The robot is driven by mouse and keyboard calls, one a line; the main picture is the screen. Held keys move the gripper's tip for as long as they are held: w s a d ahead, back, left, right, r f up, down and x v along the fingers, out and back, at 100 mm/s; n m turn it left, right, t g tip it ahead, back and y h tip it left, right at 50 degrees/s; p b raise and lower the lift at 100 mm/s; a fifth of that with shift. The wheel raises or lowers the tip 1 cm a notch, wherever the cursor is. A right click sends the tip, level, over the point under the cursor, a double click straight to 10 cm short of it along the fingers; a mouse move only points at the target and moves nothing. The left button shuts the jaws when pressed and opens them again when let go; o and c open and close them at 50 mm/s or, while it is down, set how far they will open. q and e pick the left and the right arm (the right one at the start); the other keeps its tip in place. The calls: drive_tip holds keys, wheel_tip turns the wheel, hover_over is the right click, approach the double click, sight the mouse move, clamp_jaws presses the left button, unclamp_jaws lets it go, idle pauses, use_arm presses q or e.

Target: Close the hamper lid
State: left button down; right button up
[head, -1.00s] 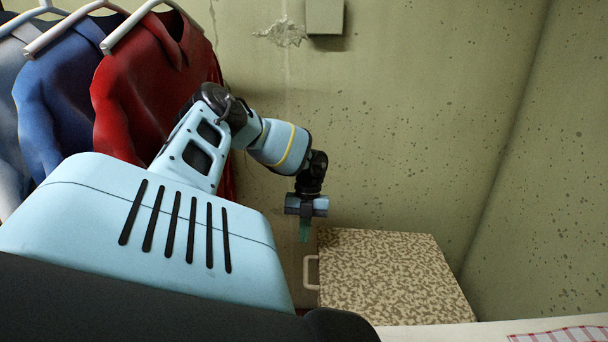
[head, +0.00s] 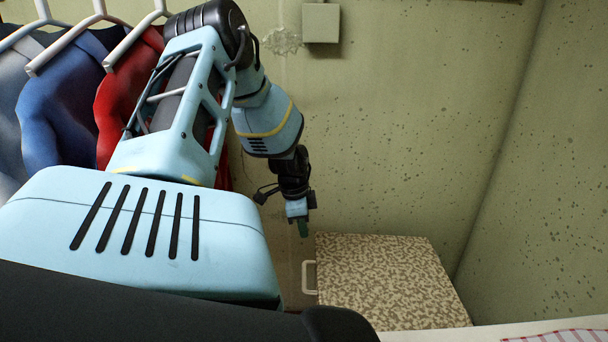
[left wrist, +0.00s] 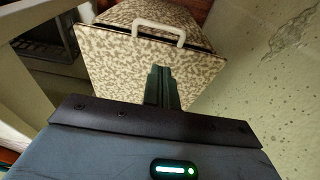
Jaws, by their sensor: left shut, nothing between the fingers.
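The hamper has a beige, brown-speckled lid (head: 390,280) that shows as a broad panel right of my left gripper in the head view. A pale handle (head: 309,277) sticks out from its left edge. In the left wrist view the speckled panel (left wrist: 112,65) lies beyond my gripper, with the handle (left wrist: 158,28) at its far edge and a dark line along that edge. I cannot tell how wide any gap under the lid is. My left gripper (head: 303,229) is shut and empty, by the lid's back left corner in the head view; its fingers (left wrist: 160,75) overlap the panel in the wrist view. My right gripper is not in view.
Red (head: 125,105), blue (head: 65,110) and grey shirts hang on white hangers at the left. A stained wall stands behind the hamper, and another is at the right. A red-checked cloth (head: 565,336) lies on a pale surface at the bottom right.

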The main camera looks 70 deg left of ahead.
use_arm(q)
drive_tip(key=b, duration=0.3)
hover_over(304, 274)
drive_tip(key=f, duration=1.2)
drive_tip(key=shift+w+f, duration=0.15)
drive_tip(key=shift+w, duration=0.1)
drive_tip(key=shift+s+f+b, duration=0.2)
drive_tip(key=shift+f+b, duration=0.1)
drive_tip(key=shift+f, duration=0.4)
